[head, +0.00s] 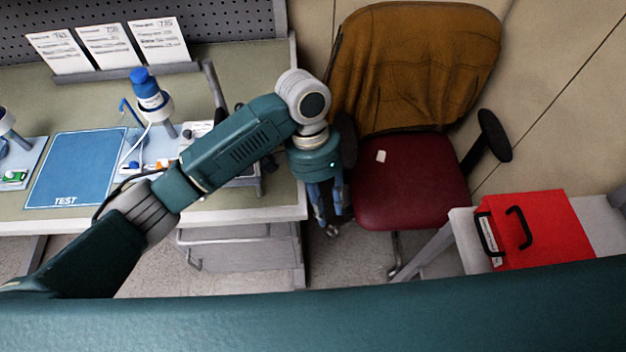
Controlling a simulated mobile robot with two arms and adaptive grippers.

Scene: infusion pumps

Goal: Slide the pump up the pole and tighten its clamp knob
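My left arm crosses the view from the lower left. My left gripper (331,226) hangs fingers down in front of the gap between the bench's right end and the chair. Its fingers are small and dark here, and I cannot tell whether they are open or shut. I see nothing held in it. I cannot make out the pump, its clamp knob or the pole for certain. A grey upright bar (212,80) stands on the bench behind my arm, and my arm hides much of the equipment there. My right gripper is not in view.
The bench (80,95) carries a blue TEST mat (75,170), a blue-capped bottle (148,90) on a stand and propped cards (105,48). A chair (410,190) stands right of it. A red case (535,228) lies on a pale surface at the right.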

